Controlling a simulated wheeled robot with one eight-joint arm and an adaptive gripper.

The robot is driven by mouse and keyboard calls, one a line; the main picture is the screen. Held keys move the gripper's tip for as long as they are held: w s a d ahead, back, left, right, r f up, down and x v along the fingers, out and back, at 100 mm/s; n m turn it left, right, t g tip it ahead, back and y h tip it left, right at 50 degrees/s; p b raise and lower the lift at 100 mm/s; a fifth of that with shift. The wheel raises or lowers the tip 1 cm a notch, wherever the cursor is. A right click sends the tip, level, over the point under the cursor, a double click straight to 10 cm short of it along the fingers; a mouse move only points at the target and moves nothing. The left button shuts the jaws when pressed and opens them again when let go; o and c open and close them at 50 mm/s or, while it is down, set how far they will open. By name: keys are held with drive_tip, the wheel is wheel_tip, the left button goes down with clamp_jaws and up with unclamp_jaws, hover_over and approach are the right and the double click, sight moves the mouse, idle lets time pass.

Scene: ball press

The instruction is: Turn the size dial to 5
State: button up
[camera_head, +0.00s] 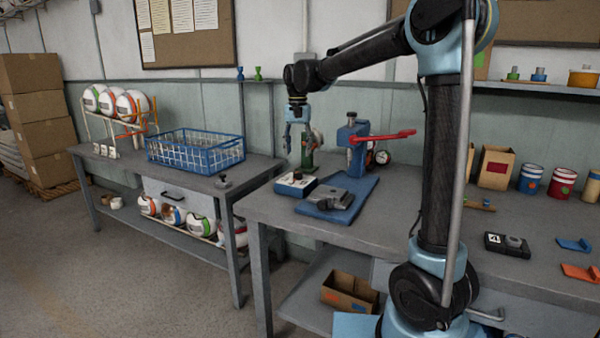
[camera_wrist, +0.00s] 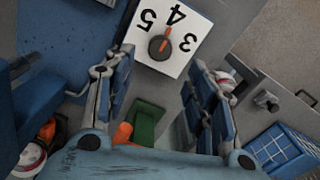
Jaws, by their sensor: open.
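The size dial is a black knob (camera_wrist: 160,48) with an orange pointer mark on a white plate (camera_wrist: 200,22) marked 5, 4 and 3. In the head view, the dial box (camera_head: 295,188) stands on the bench beside the blue press base. My gripper (camera_head: 294,145) hangs above the dial box, apart from it. In the wrist view, my gripper (camera_wrist: 160,80) has its two fingers spread, with nothing between them.
The blue press (camera_head: 352,135) with its red lever (camera_head: 390,136) stands right of my gripper. A green stand (camera_head: 307,155) is close behind it. A grey block (camera_head: 331,197) lies on the press base. A blue wire basket (camera_head: 195,150) is on the left table.

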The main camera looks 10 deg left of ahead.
sight(298, 171)
wheel_tip(298, 171, down, 9)
drive_tip(key=shift+s+r, duration=0.1)
idle(0.3)
